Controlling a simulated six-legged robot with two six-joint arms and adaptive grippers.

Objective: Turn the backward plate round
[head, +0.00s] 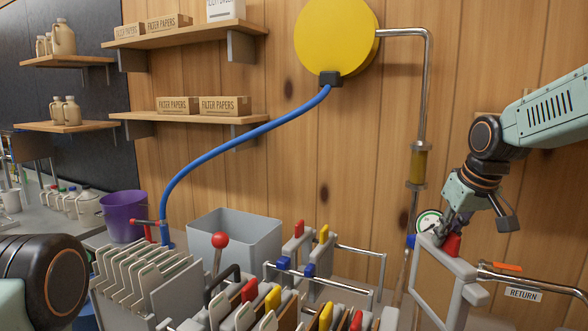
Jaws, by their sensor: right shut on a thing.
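My right gripper (440,232) is shut on the top edge of a filter plate (475,271) with a grey frame, a brown face and a red tab (452,245). It holds the plate roughly upright at the right, beside the pipes. Other plates with red tabs (249,290) and yellow tabs (273,298) stand in a row in the press at the bottom middle, cut off by the lower edge. Two more tabs, one red (299,228) and one yellow (323,234), show farther back. Only a dark joint of my left arm shows at the lower left; its gripper is out of view.
A rack of pale plates (172,290) stands left of the press, near a red-knobbed lever (220,240). Behind are a grey bin (238,233) and a purple bucket (122,216). A metal pipe marked RETURN (530,284) juts out at right.

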